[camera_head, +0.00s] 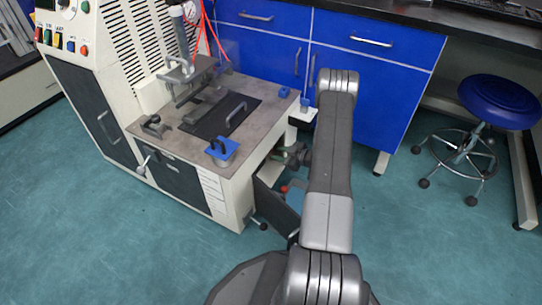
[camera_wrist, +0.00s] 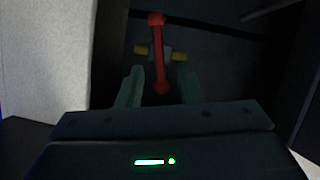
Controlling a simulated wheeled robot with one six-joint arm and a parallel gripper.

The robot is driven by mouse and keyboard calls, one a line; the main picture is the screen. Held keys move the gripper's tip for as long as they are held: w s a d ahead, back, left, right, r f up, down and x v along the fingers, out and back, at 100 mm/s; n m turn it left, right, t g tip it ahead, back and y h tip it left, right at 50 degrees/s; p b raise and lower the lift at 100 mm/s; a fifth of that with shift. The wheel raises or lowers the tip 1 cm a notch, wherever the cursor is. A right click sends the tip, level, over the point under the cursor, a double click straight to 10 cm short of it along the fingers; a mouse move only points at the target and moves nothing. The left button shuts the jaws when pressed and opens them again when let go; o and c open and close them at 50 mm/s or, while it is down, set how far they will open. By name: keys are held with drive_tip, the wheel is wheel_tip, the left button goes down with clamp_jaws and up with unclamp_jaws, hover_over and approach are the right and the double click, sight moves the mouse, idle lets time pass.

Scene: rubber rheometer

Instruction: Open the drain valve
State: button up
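The drain valve's red lever (camera_wrist: 159,55) stands nearly upright in the wrist view. It has a round knob at its top and crosses a short brass-coloured pipe (camera_wrist: 179,57). My gripper (camera_wrist: 160,73) is open, with one finger to each side of the lever's lower end. A gap shows between each finger and the lever, and nothing is held. In the head view, my gripper's end is by the machine's right side, partly hidden by my arm. A small red spot (camera_head: 283,189) shows below it; I cannot tell whether this is the lever.
The rheometer (camera_head: 180,150) has a dark open panel (camera_head: 279,208) low on its right side, close to my arm. A pale wall (camera_wrist: 45,55) stands left in the wrist view. Blue cabinets (camera_head: 375,75) are behind, and a blue stool (camera_head: 500,100) stands right.

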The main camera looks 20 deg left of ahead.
sight(271, 152)
drive_tip(key=shift+b+x, duration=0.6)
drive_tip(key=shift+x, duration=1.7)
clamp_jaws()
